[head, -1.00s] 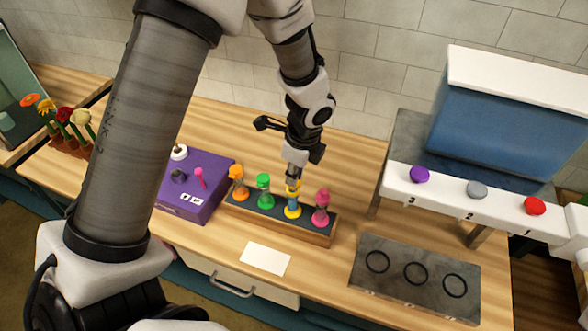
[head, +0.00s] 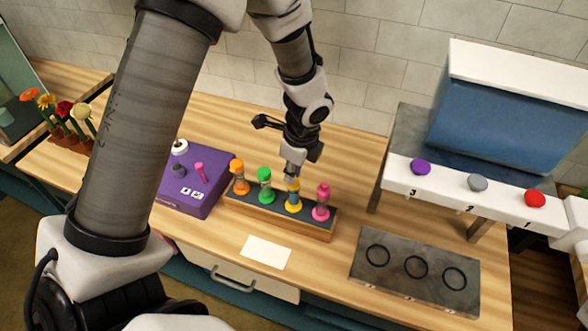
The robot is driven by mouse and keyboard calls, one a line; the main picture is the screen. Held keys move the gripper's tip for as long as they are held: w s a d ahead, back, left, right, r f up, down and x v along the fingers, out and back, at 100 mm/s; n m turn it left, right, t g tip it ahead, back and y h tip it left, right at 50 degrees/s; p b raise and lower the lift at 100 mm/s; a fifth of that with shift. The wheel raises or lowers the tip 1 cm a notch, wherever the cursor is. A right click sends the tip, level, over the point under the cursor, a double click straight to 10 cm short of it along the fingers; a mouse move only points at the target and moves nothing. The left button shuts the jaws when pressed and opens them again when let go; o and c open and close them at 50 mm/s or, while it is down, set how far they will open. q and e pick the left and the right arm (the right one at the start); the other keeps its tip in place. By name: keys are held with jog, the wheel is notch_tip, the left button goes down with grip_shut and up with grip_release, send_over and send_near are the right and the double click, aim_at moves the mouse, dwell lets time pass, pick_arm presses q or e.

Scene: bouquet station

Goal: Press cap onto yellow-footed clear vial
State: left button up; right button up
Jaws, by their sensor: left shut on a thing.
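The yellow-footed clear vial (head: 293,204) stands upright in the dark-topped wooden rack, third from the left. My left gripper (head: 292,178) points straight down over it, shut on the small yellow cap (head: 293,186) at the vial's top. The fingers cover much of the cap, so I cannot tell whether it is fully seated. My right gripper is not in view.
The wooden rack (head: 274,224) also holds orange (head: 238,177), green (head: 265,186) and pink (head: 321,202) vials close by. A purple box (head: 190,200) stands left. A white card (head: 265,252) and ringed grey plate (head: 368,281) lie in front. A shelf with colored buttons (head: 445,190) stands right.

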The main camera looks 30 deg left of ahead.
pick_arm(q)
jog(key=shift+w, duration=0.1)
dwell(0.5)
jog(key=shift+f+p, duration=0.25)
jog(key=shift+p, duration=0.1)
dwell(0.5)
dwell(0.6)
jog(key=o, duration=1.3)
jog(key=shift+c, duration=0.2)
jog(key=shift+r, duration=0.1)
